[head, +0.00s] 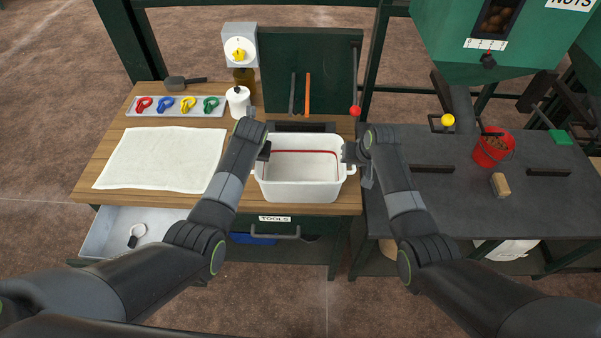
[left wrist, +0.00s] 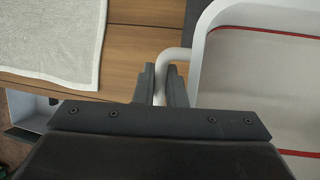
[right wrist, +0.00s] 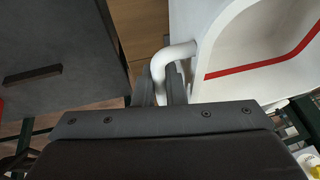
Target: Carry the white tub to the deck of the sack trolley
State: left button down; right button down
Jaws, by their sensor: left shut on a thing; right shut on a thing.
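The white tub (head: 300,188) has a red line around its inside and looks empty. It is at the right end of the wooden bench top, above the drawer marked TOOLS; I cannot tell whether it touches the wood. My left gripper (head: 263,152) is shut on the tub's left handle, which shows between its fingers in the left wrist view (left wrist: 172,58). My right gripper (head: 349,153) is shut on the right handle, seen in the right wrist view (right wrist: 168,62). The tub looks level. I see no sack trolley in these views.
A white cloth (head: 163,158) lies left on the bench. Behind it are a tray of coloured clips (head: 176,106) and a white bottle (head: 238,102). An open drawer (head: 122,230) juts out at lower left. A dark table (head: 520,205) with a red bucket (head: 492,148) stands right.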

pick_arm(q)
jog(key=shift+d+r, duration=0.1)
pick_arm(e)
jog(key=shift+r, duration=0.1)
